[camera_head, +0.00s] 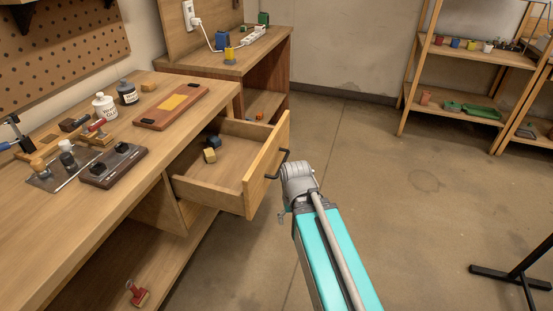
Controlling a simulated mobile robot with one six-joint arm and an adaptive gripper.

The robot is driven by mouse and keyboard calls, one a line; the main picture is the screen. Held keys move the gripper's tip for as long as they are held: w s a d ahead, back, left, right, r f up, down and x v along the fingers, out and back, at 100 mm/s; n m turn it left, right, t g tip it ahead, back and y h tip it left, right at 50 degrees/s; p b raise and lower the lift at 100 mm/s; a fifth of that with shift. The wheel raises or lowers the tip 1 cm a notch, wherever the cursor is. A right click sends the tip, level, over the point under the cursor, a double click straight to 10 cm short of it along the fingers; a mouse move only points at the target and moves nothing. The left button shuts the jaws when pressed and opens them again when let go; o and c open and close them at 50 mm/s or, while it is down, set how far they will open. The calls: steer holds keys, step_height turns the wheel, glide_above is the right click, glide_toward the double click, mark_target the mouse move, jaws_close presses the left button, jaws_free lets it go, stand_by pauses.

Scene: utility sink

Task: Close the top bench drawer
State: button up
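The top bench drawer (217,181) is pulled well out from under the wooden bench top (70,235). Its front panel (262,168) carries a dark handle (283,164) on the outer face. A tan block (209,155) and a dark item (214,142) lie inside the drawer. My arm reaches up from the bottom of the picture, with its grey end close to the right of the handle. My gripper (287,203) is mostly hidden behind my own wrist. I cannot tell whether it touches the drawer front or whether its fingers are open.
Bottles (104,106), a wooden board (171,106) and tools stand on the bench top. A second bench (262,52) stands behind. A shelf rack (462,90) is at the upper right, and a dark stand (510,277) at the lower right. The floor between is clear.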

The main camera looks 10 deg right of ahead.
steer(key=shift+w, duration=0.25)
steer(key=c, duration=0.4)
steer(key=shift+w+d+m, duration=0.15)
steer(key=shift+w+m, duration=0.15)
steer(key=shift+m, duration=0.2)
steer(key=shift+c, duration=1.2)
steer(key=w+m, duration=0.1)
steer(key=w+d+m+y, duration=0.1)
steer(key=w+m+y, duration=0.1)
steer(key=shift+w+d+r+m, duration=0.2)
steer(key=shift+r+m, duration=0.1)
steer(key=shift+m, duration=0.1)
jaws_close()
steer(key=w+d+r+m+t+y+p, duration=0.1)
steer(key=w+d+r+m+t+y, duration=0.4)
steer(key=w+d+m, duration=0.8)
step_height(320, 180, up, 2)
steer(key=d+m+y, duration=0.1)
steer(key=m, duration=0.5)
steer(key=shift+w+r+y, duration=0.15)
steer(key=shift+w+y, duration=0.1)
steer(key=shift+y, duration=0.15)
